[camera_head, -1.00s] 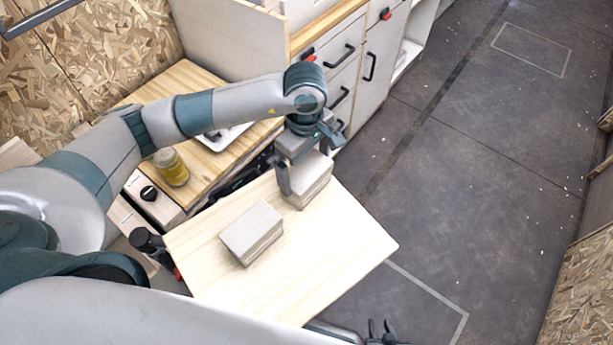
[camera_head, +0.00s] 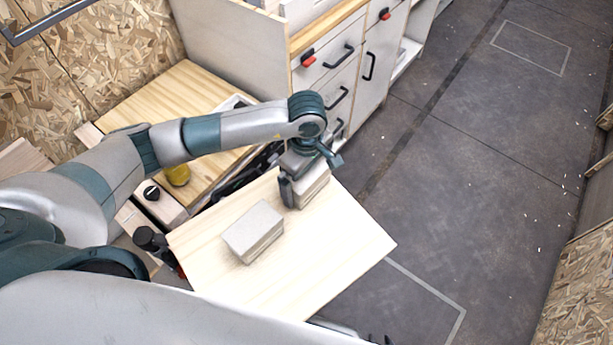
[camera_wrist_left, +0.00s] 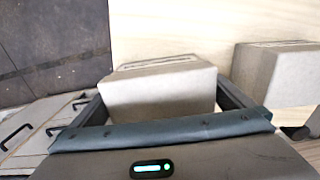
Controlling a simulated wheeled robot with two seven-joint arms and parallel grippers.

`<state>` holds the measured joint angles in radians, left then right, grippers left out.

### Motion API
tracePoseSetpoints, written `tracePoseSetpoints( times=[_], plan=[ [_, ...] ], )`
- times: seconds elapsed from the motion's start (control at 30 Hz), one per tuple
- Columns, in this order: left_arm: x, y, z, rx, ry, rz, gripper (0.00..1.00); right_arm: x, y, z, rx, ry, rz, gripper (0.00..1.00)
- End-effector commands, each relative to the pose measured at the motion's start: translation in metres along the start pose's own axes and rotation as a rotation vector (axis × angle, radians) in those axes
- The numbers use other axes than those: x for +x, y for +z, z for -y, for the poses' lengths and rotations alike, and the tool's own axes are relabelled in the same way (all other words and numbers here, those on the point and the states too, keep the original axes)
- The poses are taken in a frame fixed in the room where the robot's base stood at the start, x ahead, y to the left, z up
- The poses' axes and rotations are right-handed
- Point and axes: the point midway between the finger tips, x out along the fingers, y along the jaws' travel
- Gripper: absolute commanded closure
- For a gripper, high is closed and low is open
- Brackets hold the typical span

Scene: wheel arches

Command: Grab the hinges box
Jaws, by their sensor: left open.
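Two similar grey-brown boxes stand on a light wooden board (camera_head: 330,265); I cannot read which one holds hinges. My left gripper (camera_head: 303,182) is open over the far box (camera_head: 314,192) and hides part of it. In the left wrist view, that box (camera_wrist_left: 158,92) sits between the two spread fingers, with one finger along each side. The near box (camera_head: 253,232) stands apart to the left; in the left wrist view it is the box (camera_wrist_left: 275,75) on the right. Of my right gripper (camera_head: 388,340), only a dark tip shows at the bottom edge.
A yellow-lidded jar (camera_head: 177,175) stands on the wooden worktop (camera_head: 185,95) behind my left arm. A drawer cabinet (camera_head: 325,75) with black handles is at the back. The grey floor (camera_head: 460,180) to the right is open. The board's front part is clear.

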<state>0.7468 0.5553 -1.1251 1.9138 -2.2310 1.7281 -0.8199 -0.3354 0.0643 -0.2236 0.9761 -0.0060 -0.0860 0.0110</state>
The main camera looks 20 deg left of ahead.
Motion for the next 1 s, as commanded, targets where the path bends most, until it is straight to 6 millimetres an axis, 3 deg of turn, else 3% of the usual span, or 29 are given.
tracePoseSetpoints(
  times=[0.17, 0.53, 0.7, 1.0],
  plan=[
    [0.0047, 0.0, 0.0, 0.001, 0.0, 0.0, 0.0, -0.0011, 0.0109, -0.0029, -0.001, 0.003, 0.025, 0.69],
    [0.0045, -0.0002, 0.0, 0.0, 0.0, 0.0, 0.0, 0.0003, 0.0028, -0.0008, 0.0, 0.001, 0.01, 0.69],
    [0.0044, -0.0003, 0.0001, 0.0, 0.0, 0.0, 0.38, 0.0003, 0.0023, 0.0006, 0.0, 0.0, 0.009, 0.69],
    [0.003, -0.0003, -0.0005, 0.0, 0.002, 0.0, 0.38, 0.0007, 0.0028, 0.0009, 0.0, -0.001, 0.009, 0.69]
  ],
)
